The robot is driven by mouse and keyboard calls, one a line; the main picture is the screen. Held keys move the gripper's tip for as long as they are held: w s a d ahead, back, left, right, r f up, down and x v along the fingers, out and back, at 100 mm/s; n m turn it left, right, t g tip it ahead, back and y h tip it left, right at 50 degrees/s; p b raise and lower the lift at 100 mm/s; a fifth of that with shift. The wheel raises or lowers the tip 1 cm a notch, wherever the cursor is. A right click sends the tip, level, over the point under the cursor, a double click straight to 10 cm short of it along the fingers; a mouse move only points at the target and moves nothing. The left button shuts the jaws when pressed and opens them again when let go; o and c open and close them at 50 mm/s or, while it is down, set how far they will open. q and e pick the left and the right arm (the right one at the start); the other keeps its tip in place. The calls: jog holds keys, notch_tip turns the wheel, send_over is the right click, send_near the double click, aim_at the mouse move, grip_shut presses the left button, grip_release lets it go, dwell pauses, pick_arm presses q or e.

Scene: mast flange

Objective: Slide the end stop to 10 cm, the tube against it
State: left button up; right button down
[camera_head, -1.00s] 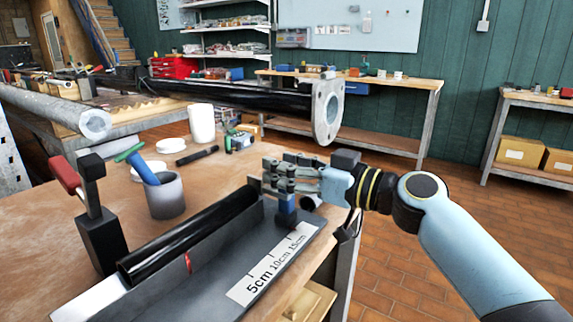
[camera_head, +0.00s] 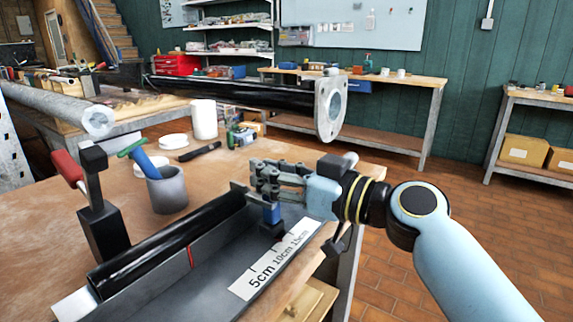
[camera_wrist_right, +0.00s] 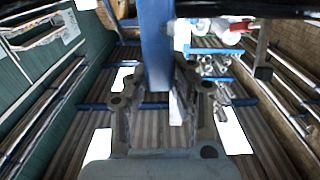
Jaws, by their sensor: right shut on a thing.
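The black tube (camera_head: 165,243) lies along the grey rail (camera_head: 215,270), its far end close to my right fingers. The end stop, a blue post (camera_head: 271,213) on a dark foot, stands on the rail beside the white scale (camera_head: 262,279), roughly level with the 10 to 15 cm marks; its exact reading cannot be told. My right gripper (camera_head: 266,188) is shut on the top of the blue post, which also shows between the fingers in the right wrist view (camera_wrist_right: 157,45). The contact between tube and stop is hidden. My left gripper is not in view.
A clamp with a red handle (camera_head: 68,168) stands left of the rail. A grey cup (camera_head: 167,190) holding a blue and green tool stands behind the tube. A black flanged pipe (camera_head: 240,94) spans the background. A dark marker and white discs lie on the bench.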

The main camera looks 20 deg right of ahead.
jog(key=shift+s+a, duration=0.75)
jog(key=shift+a, duration=0.15)
jog(key=c, duration=1.1)
grip_release()
jog(key=v, duration=1.2)
jog(key=shift+d, duration=0.1)
